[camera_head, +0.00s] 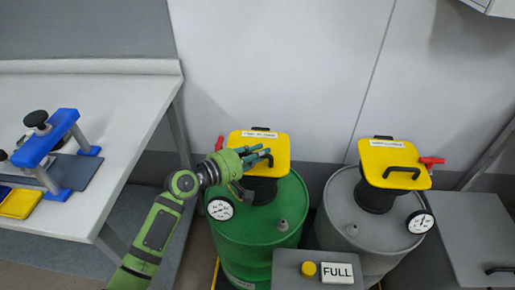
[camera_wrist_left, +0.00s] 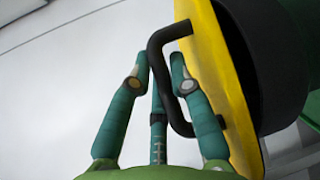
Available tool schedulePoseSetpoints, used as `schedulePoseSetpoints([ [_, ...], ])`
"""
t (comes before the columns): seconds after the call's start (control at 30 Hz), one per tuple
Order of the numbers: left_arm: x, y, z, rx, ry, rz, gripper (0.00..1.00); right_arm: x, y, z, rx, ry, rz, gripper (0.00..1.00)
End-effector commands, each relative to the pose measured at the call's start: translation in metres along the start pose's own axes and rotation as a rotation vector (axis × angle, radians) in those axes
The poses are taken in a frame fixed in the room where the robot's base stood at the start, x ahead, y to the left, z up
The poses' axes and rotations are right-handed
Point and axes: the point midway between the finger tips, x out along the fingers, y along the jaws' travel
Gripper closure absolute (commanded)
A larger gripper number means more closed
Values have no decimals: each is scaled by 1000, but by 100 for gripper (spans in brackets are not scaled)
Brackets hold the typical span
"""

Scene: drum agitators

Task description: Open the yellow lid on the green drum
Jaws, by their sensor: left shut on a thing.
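The green drum (camera_head: 258,235) stands at the middle of the head view, with a black neck (camera_head: 262,190) on top. A square yellow lid (camera_head: 268,143) sits on this neck and looks closed. The lid lies against the black neck (camera_wrist_left: 258,50) there. My right gripper is in neither view.
A grey drum (camera_head: 345,215) with its own yellow lid (camera_head: 385,155) stands to the right. A grey box with a FULL sign (camera_head: 338,273) is in front. A white table (camera_head: 90,190) with a blue fixture (camera_head: 50,140) is at the left. A wall stands close behind the drums.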

Motion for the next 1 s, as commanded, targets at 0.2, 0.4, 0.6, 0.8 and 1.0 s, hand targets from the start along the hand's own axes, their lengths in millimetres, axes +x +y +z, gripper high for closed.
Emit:
schedulePoseSetpoints([
  [0.2, 0, 38, 1, -77, 3, -77, 100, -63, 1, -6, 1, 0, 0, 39],
  [0.4, 4, 56, -3, -161, 6, -161, 100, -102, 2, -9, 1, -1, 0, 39],
  [0.6, 10, 71, -8, -242, 7, -241, 100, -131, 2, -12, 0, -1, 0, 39],
  [0.8, 16, 81, -14, -309, 7, -309, 100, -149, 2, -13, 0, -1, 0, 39],
  [1.0, 20, 86, -18, -352, 8, -352, 100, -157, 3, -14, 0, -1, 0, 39],
])
